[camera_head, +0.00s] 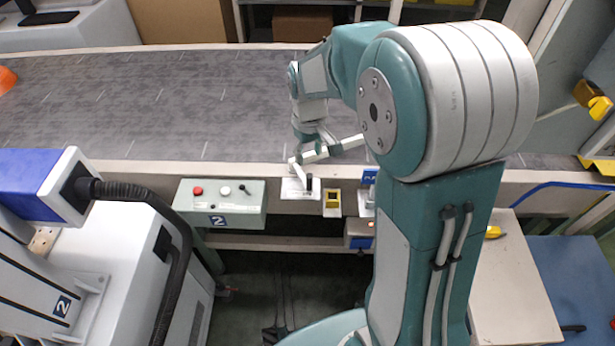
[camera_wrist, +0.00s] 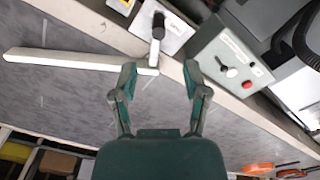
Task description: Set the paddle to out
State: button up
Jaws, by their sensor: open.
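The paddle (camera_wrist: 80,63) is a long white bar lying over the grey belt in the wrist view. One end meets a pivot at the belt's near rail, beside a black upright handle (camera_wrist: 158,24) on a white plate. In the head view the paddle (camera_head: 347,143) slants out over the belt, and the black handle (camera_head: 308,182) stands at the rail. My gripper (camera_wrist: 160,72) is open, with its two fingers on either side of the paddle's pivot end. In the head view my gripper (camera_head: 308,155) is just above the rail. Contact cannot be told.
A control box (camera_head: 220,203) with red, white and black controls, marked 2, is left of the handle. The conveyor belt (camera_head: 150,110) is bare around the paddle. An orange object (camera_head: 6,80) lies at the far left.

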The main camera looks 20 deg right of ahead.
aim_at(309, 182)
notch_tip(309, 182, down, 11)
jog(key=shift+d+r, duration=0.1)
jog(key=shift+r, duration=0.05)
dwell(0.4)
grip_shut()
